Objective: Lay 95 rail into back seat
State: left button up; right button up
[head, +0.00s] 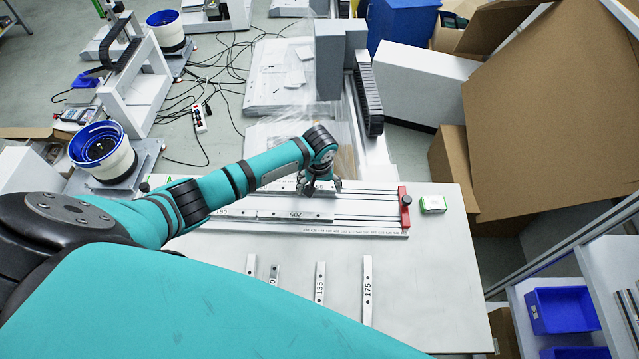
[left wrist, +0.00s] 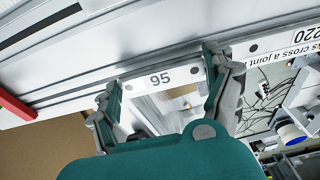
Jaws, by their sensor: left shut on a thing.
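My left gripper (head: 320,187) is over the back part of the rail fixture (head: 370,222). In the left wrist view, the gripper (left wrist: 168,98) is shut on the white rail marked 95 (left wrist: 160,79), with one finger at each end. The rail lies along the fixture's long channels, close to them; I cannot tell whether it rests in the back seat or hovers above it. A rail marked 220 (left wrist: 304,36) lies to its right in that view. Rails marked 190 and 205 (head: 295,214) lie end to end in the front part. My right gripper is not in view.
A red end stop (head: 404,209) closes the fixture's right end, with a small green-and-white box (head: 433,204) beside it. Loose rails, including 135 (head: 320,283) and 175 (head: 367,290), lie at the table's front. The table's right front is clear.

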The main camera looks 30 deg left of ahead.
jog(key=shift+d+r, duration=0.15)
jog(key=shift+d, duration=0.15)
pick_arm(q)
jog(key=shift+f, duration=0.1)
jog(key=o, duration=1.1)
jog(key=shift+o, duration=0.2)
jog(key=shift+f, duration=0.1)
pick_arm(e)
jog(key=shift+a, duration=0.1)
pick_arm(q)
notch_tip(320, 180, up, 12)
jog(key=s, duration=0.1)
jog(key=shift+s+d, duration=0.35)
jog(key=shift+d, duration=0.1)
notch_tip(320, 180, up, 7)
jog(key=p, duration=0.9)
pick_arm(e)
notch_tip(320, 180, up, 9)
